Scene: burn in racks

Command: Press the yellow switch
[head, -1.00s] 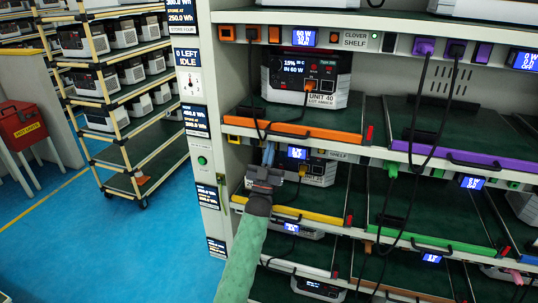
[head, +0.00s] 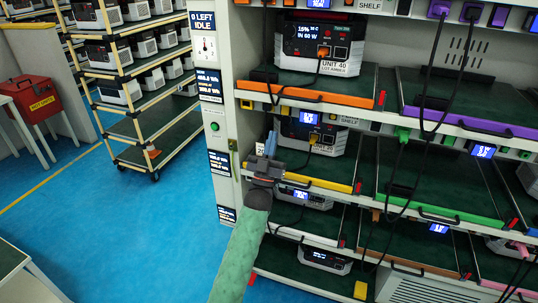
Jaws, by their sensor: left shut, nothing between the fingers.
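The small yellow switch (head: 247,104) is on the rack's rail at the left end, above the yellow-edged shelf (head: 330,184). My left gripper (head: 270,143) is shut and empty. It is in front of the left end of that shelf, below and slightly right of the switch in the picture, and appears apart from it. The gripper hides part of the shelf's left end. A second yellow fitting (head: 285,109) is on the same rail, left of a lit display (head: 309,117). My right gripper is not in view.
A power unit (head: 318,47) sits on the orange-edged shelf (head: 330,97) above. Black cables hang in front of the shelves. A white post with a green button (head: 215,126) stands left of the shelves. A wheeled rack (head: 160,130) and open blue floor lie further left.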

